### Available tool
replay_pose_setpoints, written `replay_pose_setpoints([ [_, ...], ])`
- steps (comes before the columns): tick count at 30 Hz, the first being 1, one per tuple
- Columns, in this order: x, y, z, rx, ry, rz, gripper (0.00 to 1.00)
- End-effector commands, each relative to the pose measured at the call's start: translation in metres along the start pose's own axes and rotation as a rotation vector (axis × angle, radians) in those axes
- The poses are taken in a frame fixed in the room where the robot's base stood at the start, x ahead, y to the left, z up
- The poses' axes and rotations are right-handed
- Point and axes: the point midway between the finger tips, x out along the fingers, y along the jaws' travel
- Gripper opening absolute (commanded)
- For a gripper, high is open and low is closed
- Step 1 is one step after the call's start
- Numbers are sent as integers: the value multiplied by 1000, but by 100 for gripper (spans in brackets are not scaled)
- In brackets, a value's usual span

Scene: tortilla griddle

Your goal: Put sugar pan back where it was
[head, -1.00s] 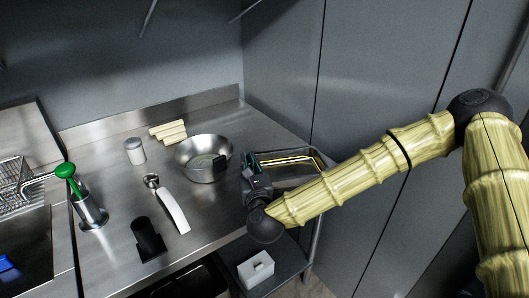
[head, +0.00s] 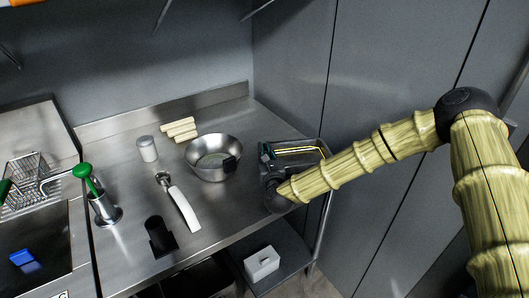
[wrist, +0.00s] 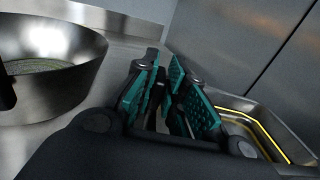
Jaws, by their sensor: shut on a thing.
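The sugar pan appears to be the rectangular steel pan with a yellow line along its inside (head: 324,150); its near side is partly hidden by my arm. It also shows at the right of the wrist view (wrist: 268,119). My gripper (head: 267,160) is at the pan's left end, right of the round steel bowl. In the wrist view my gripper's teal-padded fingers (wrist: 172,98) are close together on the pan's edge. The pan is at the right end of the counter, near the grey wall panels. I cannot tell whether it touches the counter.
The round steel bowl (head: 212,172) stands just left of my gripper. Pale rolls (head: 180,130), a white-grey canister (head: 147,149), a white-handled tool (head: 184,209) and a black holder (head: 158,234) are on the steel counter (head: 120,185). A white box (head: 262,262) sits on a lower shelf.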

Motion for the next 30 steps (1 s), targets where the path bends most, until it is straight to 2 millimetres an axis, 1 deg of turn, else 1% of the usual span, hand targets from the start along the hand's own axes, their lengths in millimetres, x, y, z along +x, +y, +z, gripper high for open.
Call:
replay_pose_setpoints([
  [4, 0, 0, -10, -1, -1, 1, 0],
  [15, 0, 0, -15, 0, -1, 1, 0],
  [16, 0, 0, -15, 0, 0, 1, 14],
  [19, 0, 0, -14, 0, 0, 1, 33],
  [20, 0, 0, -14, 0, 0, 1, 34],
  [30, 0, 0, -12, 0, 0, 1, 34],
])
